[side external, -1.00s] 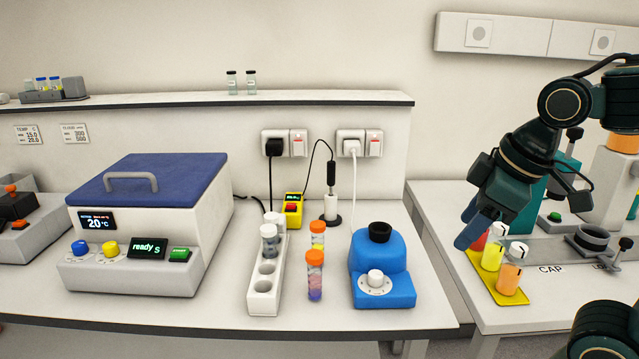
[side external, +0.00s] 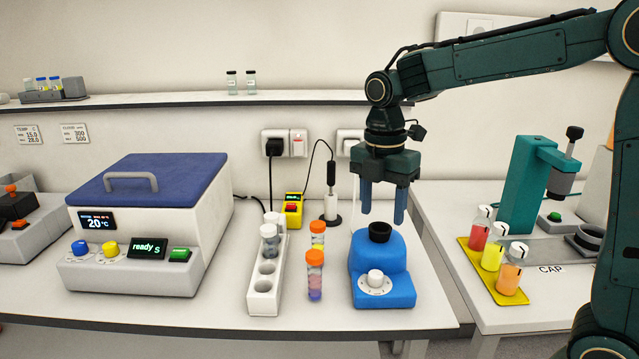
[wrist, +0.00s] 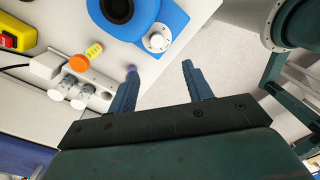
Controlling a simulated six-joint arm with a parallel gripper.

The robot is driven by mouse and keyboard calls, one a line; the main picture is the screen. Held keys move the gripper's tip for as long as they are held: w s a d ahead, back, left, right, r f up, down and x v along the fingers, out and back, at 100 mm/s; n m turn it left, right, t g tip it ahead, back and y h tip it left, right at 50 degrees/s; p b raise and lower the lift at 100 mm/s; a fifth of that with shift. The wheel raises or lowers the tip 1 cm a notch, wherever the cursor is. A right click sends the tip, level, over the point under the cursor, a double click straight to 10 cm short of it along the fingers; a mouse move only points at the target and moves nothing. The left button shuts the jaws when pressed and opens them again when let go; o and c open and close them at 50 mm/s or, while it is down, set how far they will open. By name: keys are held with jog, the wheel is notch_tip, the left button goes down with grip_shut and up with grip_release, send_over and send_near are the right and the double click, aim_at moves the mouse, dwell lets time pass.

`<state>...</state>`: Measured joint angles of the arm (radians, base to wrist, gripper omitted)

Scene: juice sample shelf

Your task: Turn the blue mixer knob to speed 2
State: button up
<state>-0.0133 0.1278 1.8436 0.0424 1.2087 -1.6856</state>
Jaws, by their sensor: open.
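The blue mixer (side external: 384,258) stands near the bench's front edge. It has a black cup (side external: 380,232) on top and a white knob (side external: 375,278) on a pale dial at its front. The dial's marks are too small to read. In the wrist view the mixer (wrist: 172,20) and its white knob (wrist: 156,41) lie beyond the fingers. My gripper (side external: 383,216) is open and empty, pointing down above the mixer, its fingers at either side of the black cup and apart from the knob. It also shows in the wrist view (wrist: 158,82).
A white rack (side external: 263,290) with capped tubes and two loose orange-capped tubes (side external: 315,270) stand left of the mixer. A blue-lidded bath (side external: 150,220) is farther left. A yellow tray (side external: 480,262) of juice bottles sits on the right bench. The shelf (side external: 200,99) runs behind.

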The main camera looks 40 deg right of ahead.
aim_at(376, 273)
jog(key=shift+w+f+n, duration=0.45)
jog(key=shift+w+n, duration=0.25)
jog(key=shift+f, duration=0.1)
jog(key=f, duration=0.9)
jog(key=s+f, duration=0.1)
jog(key=f, duration=0.3)
jog(key=shift+d+f, duration=0.1)
jog(key=shift+f, duration=0.2)
jog(key=c, duration=1)
jog(key=shift+o, duration=0.2)
